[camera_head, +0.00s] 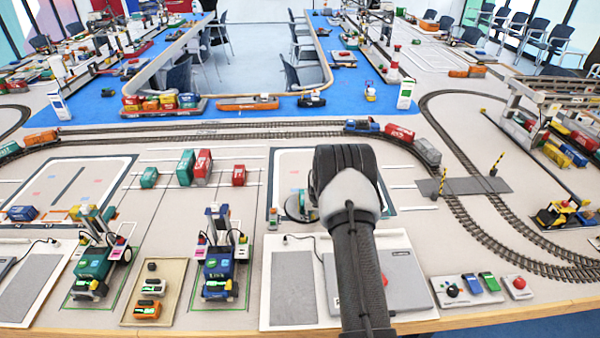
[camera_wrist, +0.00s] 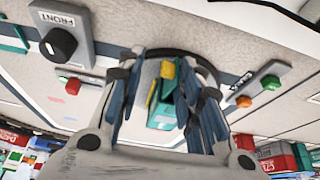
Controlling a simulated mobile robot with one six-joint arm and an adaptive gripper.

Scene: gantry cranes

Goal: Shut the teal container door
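In the wrist view a teal piece with a yellow part (camera_wrist: 163,105) lies between the two fingers of my gripper (camera_wrist: 165,85). It may be the teal container or its door; I cannot tell which. The fingers stand apart on either side of it, and I see no clear grip. Other teal containers stand on the table left of my arm, one small (camera_head: 149,177) and one taller (camera_head: 185,167) beside red ones.
A grey laptop-like slab (camera_head: 400,284) lies below my arm. Rail track (camera_head: 470,222) curves at right. Two toy vehicles (camera_head: 220,262) stand left.

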